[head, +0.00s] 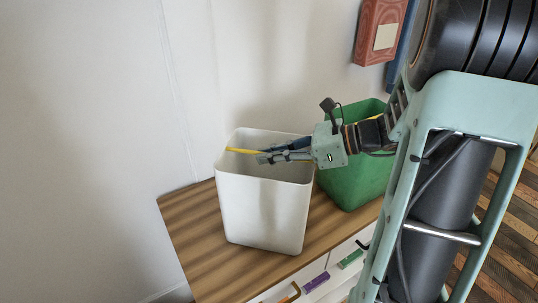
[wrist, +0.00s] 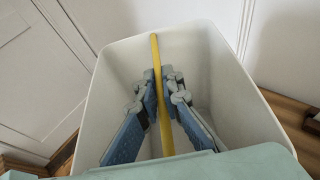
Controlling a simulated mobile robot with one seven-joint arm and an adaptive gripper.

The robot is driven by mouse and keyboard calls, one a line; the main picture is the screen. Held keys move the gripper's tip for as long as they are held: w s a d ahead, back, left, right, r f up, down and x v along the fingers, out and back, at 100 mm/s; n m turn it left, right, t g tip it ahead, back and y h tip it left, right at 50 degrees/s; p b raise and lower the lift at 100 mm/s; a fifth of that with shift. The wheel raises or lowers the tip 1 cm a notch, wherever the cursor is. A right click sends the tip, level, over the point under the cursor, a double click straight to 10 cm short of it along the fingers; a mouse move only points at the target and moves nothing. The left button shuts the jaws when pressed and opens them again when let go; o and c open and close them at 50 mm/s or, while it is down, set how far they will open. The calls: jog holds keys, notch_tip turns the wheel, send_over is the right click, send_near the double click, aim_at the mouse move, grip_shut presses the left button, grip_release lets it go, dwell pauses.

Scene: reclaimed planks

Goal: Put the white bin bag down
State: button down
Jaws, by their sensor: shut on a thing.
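My gripper (head: 262,156) is over the open top of a white bin (head: 262,213). The bin stands upright on a wooden top. The gripper's blue finger pads are closed on a thin, straight yellow strip or rod (wrist: 160,90); its far end (head: 240,150) reaches the bin's left rim in the head view. I cannot tell whether it touches the rim. The wrist view looks down into the bin (wrist: 226,85), with the fingers and yellow thing across its opening. No separate white bag can be made out. The bin's floor is largely hidden by the fingers.
A green bin (head: 345,187) stands right of the white bin, partly behind my arm. The wooden top (head: 205,255) has bare room at front left. Drawers with purple (head: 316,282) and green (head: 350,259) handles lie below. A red panel (head: 380,32) hangs on the wall.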

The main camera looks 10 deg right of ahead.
jog(key=shift+f, duration=0.1)
jog(key=c, duration=2.1)
grip_release()
jog(key=shift+r, duration=0.25)
jog(key=v, duration=1.2)
jog(key=shift+p, duration=0.3)
jog(key=shift+s+a+f, duration=0.1)
